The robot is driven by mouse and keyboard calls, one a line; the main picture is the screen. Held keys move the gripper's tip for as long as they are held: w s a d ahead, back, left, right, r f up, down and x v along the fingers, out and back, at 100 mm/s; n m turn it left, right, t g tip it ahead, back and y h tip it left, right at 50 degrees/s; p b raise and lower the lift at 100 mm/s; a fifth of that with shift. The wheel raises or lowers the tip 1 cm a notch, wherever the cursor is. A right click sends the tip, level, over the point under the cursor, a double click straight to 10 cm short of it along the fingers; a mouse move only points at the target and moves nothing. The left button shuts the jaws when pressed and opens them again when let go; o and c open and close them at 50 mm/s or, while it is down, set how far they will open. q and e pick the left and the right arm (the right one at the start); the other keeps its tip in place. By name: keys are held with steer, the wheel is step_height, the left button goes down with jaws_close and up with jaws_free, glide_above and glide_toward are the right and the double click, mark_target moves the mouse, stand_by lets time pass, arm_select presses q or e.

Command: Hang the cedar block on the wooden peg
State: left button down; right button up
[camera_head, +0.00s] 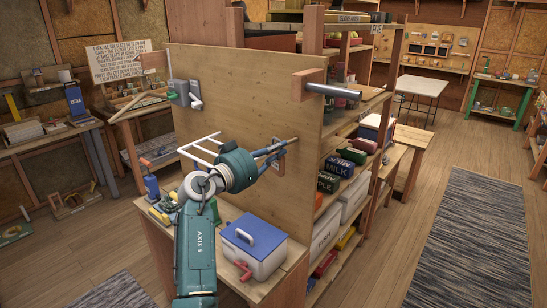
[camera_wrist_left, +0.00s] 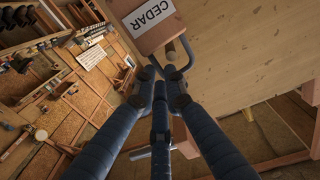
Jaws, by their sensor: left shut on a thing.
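The cedar block (camera_wrist_left: 152,24) is reddish-brown wood with a white CEDAR label, upside down in the left wrist view. In the head view the block (camera_head: 279,160) hangs upright close to the large wooden panel (camera_head: 240,85). My left gripper (camera_wrist_left: 161,76) is shut on the block's thin grey wire loop (camera_wrist_left: 188,56). In the head view this gripper (camera_head: 288,144) is above the block. A short round wooden peg (camera_wrist_left: 172,50) shows between block and fingers, inside the loop's outline; I cannot tell whether the loop is around it. My right gripper is not in view.
A wooden block with a grey metal bar (camera_head: 335,91) sticks out above right of my gripper. A blue-lidded white box (camera_head: 253,245) stands on the bench below. Shelves with tins (camera_head: 338,167) are at right.

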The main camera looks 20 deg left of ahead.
arm_select(q)
steer(key=shift+x, duration=0.75)
steer(key=shift+w+f, duration=0.1)
steer(key=shift+w, duration=0.1)
steer(key=shift+d+f+p, duration=0.15)
steer(key=shift+f+p, duration=0.15)
steer(key=shift+p, duration=0.55)
steer(key=shift+f, duration=0.25)
steer(key=c, duration=1.7)
jaws_free()
steer(key=shift+w, duration=0.1)
steer(key=shift+w, duration=0.1)
